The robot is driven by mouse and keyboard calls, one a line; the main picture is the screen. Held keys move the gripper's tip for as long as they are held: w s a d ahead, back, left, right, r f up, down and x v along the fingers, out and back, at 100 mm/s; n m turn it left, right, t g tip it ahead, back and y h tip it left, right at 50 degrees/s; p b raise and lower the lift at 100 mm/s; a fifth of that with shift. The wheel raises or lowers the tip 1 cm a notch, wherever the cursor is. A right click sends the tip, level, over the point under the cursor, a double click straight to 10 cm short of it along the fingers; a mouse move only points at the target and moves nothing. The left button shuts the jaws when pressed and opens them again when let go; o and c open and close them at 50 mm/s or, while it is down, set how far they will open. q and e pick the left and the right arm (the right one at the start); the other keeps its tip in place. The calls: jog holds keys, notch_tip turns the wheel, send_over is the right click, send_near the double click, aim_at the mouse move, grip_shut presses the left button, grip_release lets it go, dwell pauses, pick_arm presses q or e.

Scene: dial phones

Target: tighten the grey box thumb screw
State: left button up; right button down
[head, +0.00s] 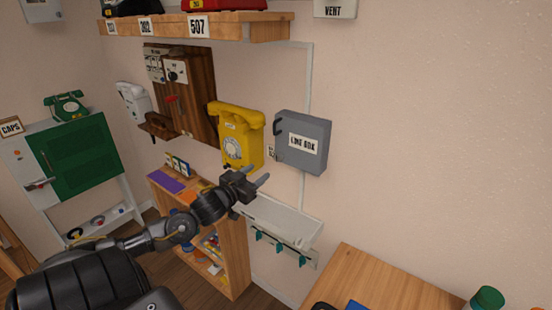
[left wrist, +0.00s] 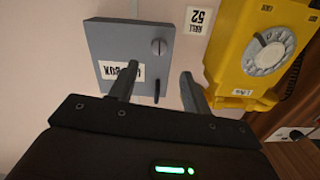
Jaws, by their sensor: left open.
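The grey line box (head: 315,158) hangs on the wall right of the yellow phone, its door closed. In the left wrist view the grey box (left wrist: 112,38) appears upside down. The round slotted thumb screw (left wrist: 158,46) shows there on the box front, near the edge toward the yellow phone. A dark handle (left wrist: 157,92) is on the same side. The screw is too small to make out in the head view. My left gripper (head: 258,176) is open and empty, below and in front of the box, apart from it. My right gripper is out of view.
The yellow wall phone (head: 241,140) hangs close beside the box; it also shows in the left wrist view (left wrist: 235,60). A white tray shelf (head: 285,217) with teal hooks is below. A wooden table (head: 385,280) stands at the lower right. The wall right of the box is bare.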

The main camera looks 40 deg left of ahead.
aim_at(277, 159)
pick_arm(q)
jog(key=w+p, duration=0.1)
jog(key=w, duration=0.5)
jog(key=w+a+p, duration=0.1)
jog(key=w, duration=0.2)
jog(key=shift+w+r+p, duration=0.1)
jog(key=shift+r+p, duration=0.1)
jog(key=shift+p, duration=0.1)
jog(key=shift+w+a+f, duration=0.1)
jog(key=shift+w+f, duration=0.05)
jog(key=shift+w, duration=0.65)
jog(key=c, duration=1)
